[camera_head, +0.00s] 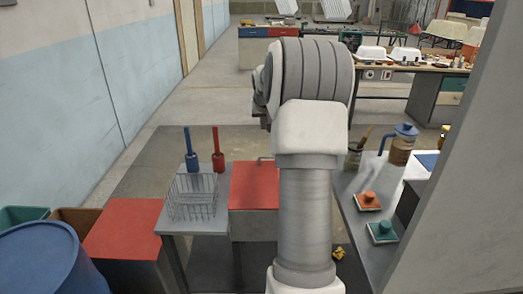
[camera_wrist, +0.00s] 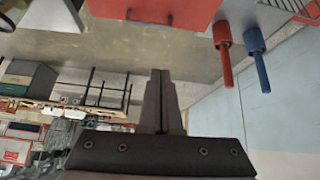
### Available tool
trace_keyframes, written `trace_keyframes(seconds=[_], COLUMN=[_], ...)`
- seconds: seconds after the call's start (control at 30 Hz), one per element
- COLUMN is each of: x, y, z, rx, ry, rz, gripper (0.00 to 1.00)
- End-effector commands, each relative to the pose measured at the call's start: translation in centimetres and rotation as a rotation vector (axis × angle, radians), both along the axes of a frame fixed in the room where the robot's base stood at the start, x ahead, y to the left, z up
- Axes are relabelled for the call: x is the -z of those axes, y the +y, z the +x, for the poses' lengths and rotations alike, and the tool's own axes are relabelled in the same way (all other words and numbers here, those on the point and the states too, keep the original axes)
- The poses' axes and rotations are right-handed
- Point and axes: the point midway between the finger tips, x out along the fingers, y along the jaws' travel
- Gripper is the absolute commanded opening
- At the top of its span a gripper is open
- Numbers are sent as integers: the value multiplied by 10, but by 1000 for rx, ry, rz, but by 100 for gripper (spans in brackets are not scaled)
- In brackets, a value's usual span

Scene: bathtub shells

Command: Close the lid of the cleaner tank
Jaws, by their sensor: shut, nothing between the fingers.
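The cleaner tank (camera_head: 255,224) is a grey box just left of my arm in the head view. Its red lid (camera_head: 254,185) looks flat over the top, with a thin handle at the far edge; my arm hides its right side. In the wrist view the red lid (camera_wrist: 195,10) is at the top edge, with the handle (camera_wrist: 150,18) along its border. My gripper (camera_wrist: 160,73) is shut and empty, pointing at open floor, apart from the lid in the picture. In the head view my arm hides the gripper.
A wire basket (camera_head: 192,199), a blue brush (camera_head: 190,150) and a red brush (camera_head: 217,150) stand on the left table. A blue barrel (camera_head: 45,258) and a red-topped box (camera_head: 122,229) are further left. A right table holds a jug (camera_head: 402,145).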

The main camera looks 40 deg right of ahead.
Motion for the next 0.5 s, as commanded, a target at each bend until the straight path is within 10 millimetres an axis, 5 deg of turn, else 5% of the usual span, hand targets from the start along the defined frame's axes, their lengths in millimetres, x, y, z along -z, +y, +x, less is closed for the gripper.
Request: trace_keyframes(seconds=[0.13, 0.5], x=[19, 50], y=[-29, -47], z=[-4, 10], rx=[33, 39], ry=[-7, -7], rz=[5, 8], gripper=[0, 0])
